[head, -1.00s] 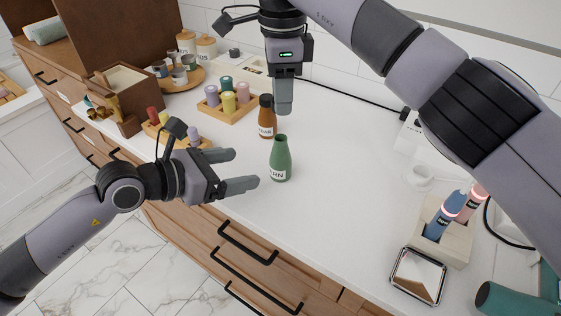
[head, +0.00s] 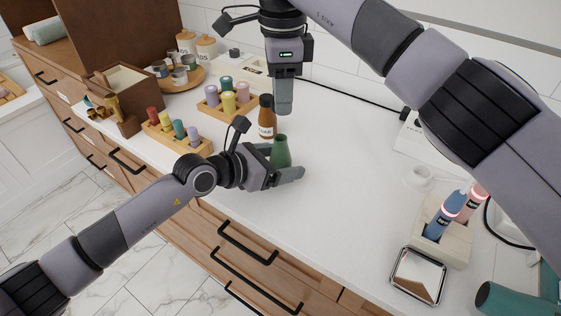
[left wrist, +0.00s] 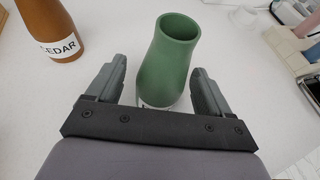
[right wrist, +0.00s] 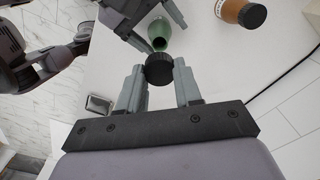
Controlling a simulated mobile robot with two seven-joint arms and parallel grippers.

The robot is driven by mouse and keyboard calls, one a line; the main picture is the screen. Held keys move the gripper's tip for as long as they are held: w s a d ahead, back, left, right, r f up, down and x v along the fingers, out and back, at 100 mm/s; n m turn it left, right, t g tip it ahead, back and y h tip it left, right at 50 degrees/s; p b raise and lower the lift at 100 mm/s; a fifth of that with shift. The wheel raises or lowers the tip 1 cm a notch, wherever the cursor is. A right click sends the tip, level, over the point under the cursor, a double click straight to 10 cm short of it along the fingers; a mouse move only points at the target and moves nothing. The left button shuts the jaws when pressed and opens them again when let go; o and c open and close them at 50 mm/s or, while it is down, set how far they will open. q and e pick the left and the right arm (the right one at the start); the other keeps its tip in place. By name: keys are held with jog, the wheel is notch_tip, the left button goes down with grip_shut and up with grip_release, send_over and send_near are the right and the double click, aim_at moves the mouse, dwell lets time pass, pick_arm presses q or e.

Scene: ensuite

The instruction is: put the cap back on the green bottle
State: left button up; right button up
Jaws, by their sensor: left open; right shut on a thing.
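The green bottle (head: 280,151) stands upright on the white counter, its mouth open in the left wrist view (left wrist: 172,62). My left gripper (head: 285,161) is open, with its fingers on either side of the bottle's lower body; its label is mostly hidden. My right gripper (head: 283,110) is above and behind the bottle, pointing down. In the right wrist view it is shut on a black cap (right wrist: 159,70), and the open green bottle (right wrist: 160,36) shows just beyond the cap. The cap cannot be made out in the head view.
A brown bottle (head: 266,117) labelled CEDAR, with a black cap, stands close behind the green one. Wooden trays of coloured bottles (head: 178,132) are to the left. A toothbrush holder (head: 446,238) and a mirrored tray (head: 417,277) are at the right. The counter between is clear.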

pick_arm(q)
jog(key=shift+w+d, duration=0.1)
grip_shut()
pick_arm(e)
send_over(282, 138)
jog(key=shift+f, duration=2.55)
jog(key=shift+f, duration=0.85)
jog(key=shift+f, duration=0.6)
